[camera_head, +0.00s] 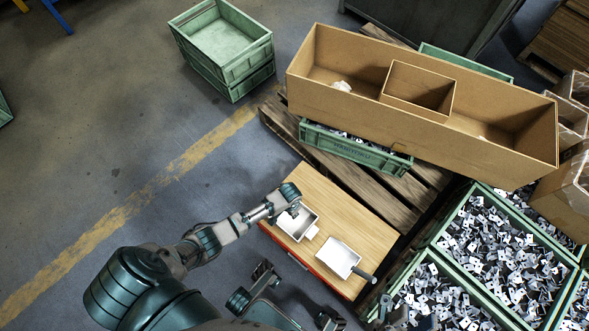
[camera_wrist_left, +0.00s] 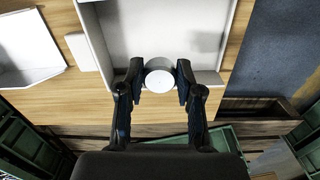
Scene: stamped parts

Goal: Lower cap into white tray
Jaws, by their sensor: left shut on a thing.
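The white cap (camera_wrist_left: 159,80) is round and sits between the fingers of my left gripper (camera_wrist_left: 158,84), which is shut on it. In the left wrist view the cap overlaps the near part of the white tray (camera_wrist_left: 190,45); its height above the tray floor is unclear. In the head view my left gripper (camera_head: 291,207) is over the far-left side of the tray (camera_head: 306,225) and hides the cap. My right gripper (camera_head: 297,296) is low in the picture, its dark fingers spread and empty, in front of the table.
The wooden table (camera_head: 352,222) also bears a white pan with a dark handle (camera_head: 338,257) and a small white block (camera_head: 312,232). Green crates of metal parts (camera_head: 490,250) stand right.

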